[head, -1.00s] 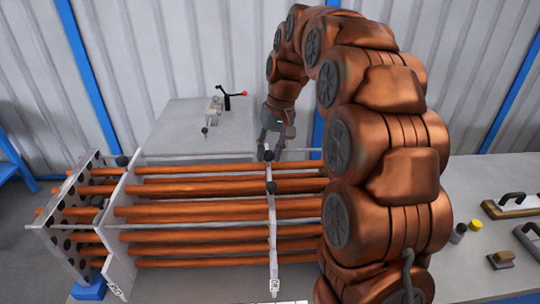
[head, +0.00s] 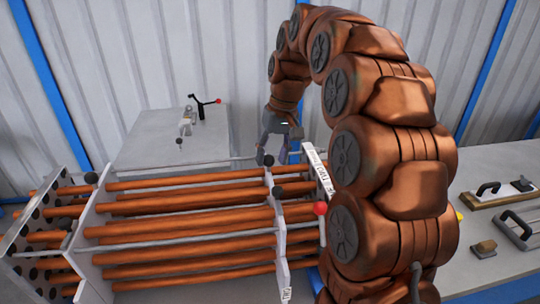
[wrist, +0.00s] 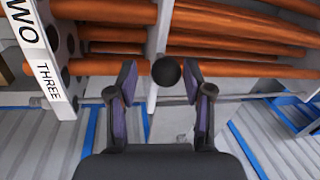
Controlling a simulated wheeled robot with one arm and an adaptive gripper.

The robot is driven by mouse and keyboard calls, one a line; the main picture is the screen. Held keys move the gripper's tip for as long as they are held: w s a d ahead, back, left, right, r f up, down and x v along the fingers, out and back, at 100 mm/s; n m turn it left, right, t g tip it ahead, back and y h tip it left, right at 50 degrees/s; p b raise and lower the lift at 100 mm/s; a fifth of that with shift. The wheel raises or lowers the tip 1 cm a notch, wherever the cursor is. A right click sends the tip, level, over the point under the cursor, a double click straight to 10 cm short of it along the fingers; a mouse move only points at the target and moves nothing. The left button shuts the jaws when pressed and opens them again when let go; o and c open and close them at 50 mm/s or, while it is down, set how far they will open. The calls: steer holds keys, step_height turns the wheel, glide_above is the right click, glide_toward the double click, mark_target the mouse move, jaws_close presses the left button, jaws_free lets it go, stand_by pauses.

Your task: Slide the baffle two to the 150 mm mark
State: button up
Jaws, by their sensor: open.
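Two pale upright baffle plates cross the copper tubes in the head view: a left one (head: 88,235) and a middle one (head: 281,235). My gripper (head: 274,157) is open at the back end of the middle plate. In the wrist view, a black ball knob (wrist: 167,72) at that plate's edge (wrist: 155,50) sits between the spread fingers of my gripper (wrist: 161,82), with gaps on both sides. No 150 mm mark is readable.
A plate lettered TWO and THREE (wrist: 43,60) stands left of my gripper in the wrist view. A red knob (head: 320,208) is beside my arm. A grey table (head: 165,150) with a clamp (head: 187,120) is behind. Handled tools (head: 500,195) lie at right.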

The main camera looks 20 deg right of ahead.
steer(key=shift+a, duration=0.1)
steer(key=shift+r, duration=0.5)
steer(key=shift+d+r, duration=0.25)
steer(key=shift+r, duration=0.8)
steer(key=shift+d+r, duration=0.2)
steer(key=shift+r, duration=0.85)
steer(key=shift+d+r, duration=0.25)
steer(key=shift+r, duration=0.8)
